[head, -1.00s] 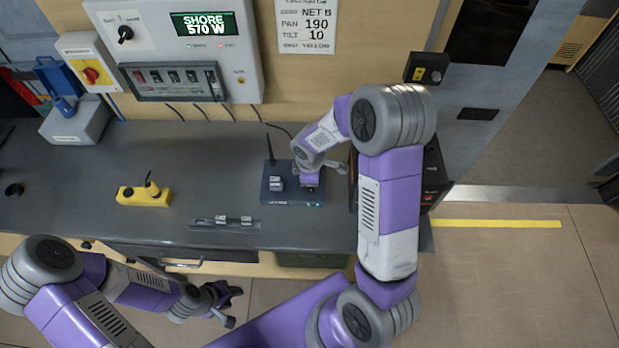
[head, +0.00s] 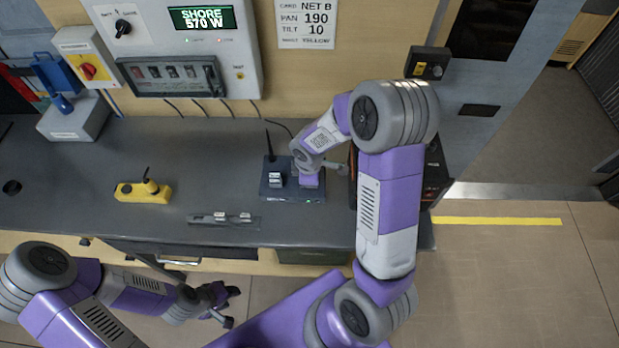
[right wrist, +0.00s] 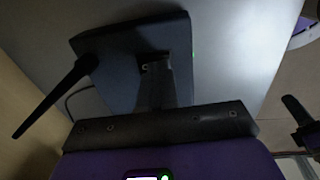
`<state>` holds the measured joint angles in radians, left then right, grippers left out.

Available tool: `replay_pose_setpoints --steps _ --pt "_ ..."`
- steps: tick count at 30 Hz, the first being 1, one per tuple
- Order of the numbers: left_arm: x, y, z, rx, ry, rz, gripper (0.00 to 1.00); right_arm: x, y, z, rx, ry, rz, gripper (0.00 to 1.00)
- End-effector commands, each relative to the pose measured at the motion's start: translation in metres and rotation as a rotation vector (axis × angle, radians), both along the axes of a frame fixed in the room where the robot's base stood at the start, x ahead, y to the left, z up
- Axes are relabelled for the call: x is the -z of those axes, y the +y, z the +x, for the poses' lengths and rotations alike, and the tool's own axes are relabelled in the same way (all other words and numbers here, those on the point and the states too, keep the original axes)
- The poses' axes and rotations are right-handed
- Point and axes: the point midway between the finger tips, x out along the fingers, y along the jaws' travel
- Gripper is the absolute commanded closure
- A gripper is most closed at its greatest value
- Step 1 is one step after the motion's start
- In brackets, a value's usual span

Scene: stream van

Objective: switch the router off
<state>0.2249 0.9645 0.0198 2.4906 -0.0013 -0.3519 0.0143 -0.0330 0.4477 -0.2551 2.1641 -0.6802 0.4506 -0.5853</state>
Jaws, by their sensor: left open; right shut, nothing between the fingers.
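The router (head: 266,192) is a dark blue-grey box with a black antenna, lying on the grey counter. A small light-coloured block (head: 275,180) shows on its top. In the right wrist view the router (right wrist: 110,62) fills the upper middle, with small green lights at its edge. My right gripper (head: 309,184) is over the router's right part, its fingertips hidden by my wrist. In the right wrist view its shut fingers (right wrist: 154,68) reach the router's top; I cannot tell whether they touch it. The switch is not clearly visible. My left gripper (head: 228,306) is open and empty, in front of the counter.
A yellow box with a black stick (head: 143,191) and a grey strip with two small blocks (head: 224,219) lie on the counter (head: 200,155). A power panel (head: 180,50) hangs on the wall. A dark unit (head: 436,176) stands right of the router, partly behind my right arm.

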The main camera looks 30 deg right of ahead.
Motion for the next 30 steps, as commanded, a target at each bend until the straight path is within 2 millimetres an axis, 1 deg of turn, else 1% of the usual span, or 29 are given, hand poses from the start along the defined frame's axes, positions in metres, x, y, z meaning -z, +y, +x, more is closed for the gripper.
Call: replay_pose_setpoints --steps 6,8,11,16,21,24,27,30 --pt "-0.003 0.0 0.0 0.0 0.0 0.0 0.57 -0.004 0.0 0.001 0.0 -0.002 0.0 1.0" --pt "-0.006 0.0 0.0 0.0 0.0 0.0 0.57 -0.008 0.0 0.001 0.0 -0.002 0.0 1.0" --pt "-0.016 0.0 0.0 0.0 0.0 0.0 0.57 -0.02 0.002 0.0 -0.002 -0.003 0.0 1.0" --pt "-0.038 0.0 0.0 0.0 0.0 0.0 0.57 -0.049 0.005 -0.001 -0.005 -0.002 0.001 1.0" --pt "-0.043 0.0 0.0 0.0 0.0 0.0 0.57 -0.088 0.007 -0.004 -0.005 -0.007 0.001 1.0" --pt "-0.046 0.0 0.0 0.0 0.0 0.0 0.57 -0.108 0.009 -0.007 -0.005 -0.007 0.001 1.0" --pt "-0.049 0.0 0.0 0.0 0.0 0.0 0.57 -0.123 0.01 -0.009 -0.005 -0.004 0.0 1.0" --pt "-0.05 0.0 0.0 0.0 0.0 0.0 0.57 -0.133 0.011 -0.01 -0.005 -0.002 0.0 1.0"
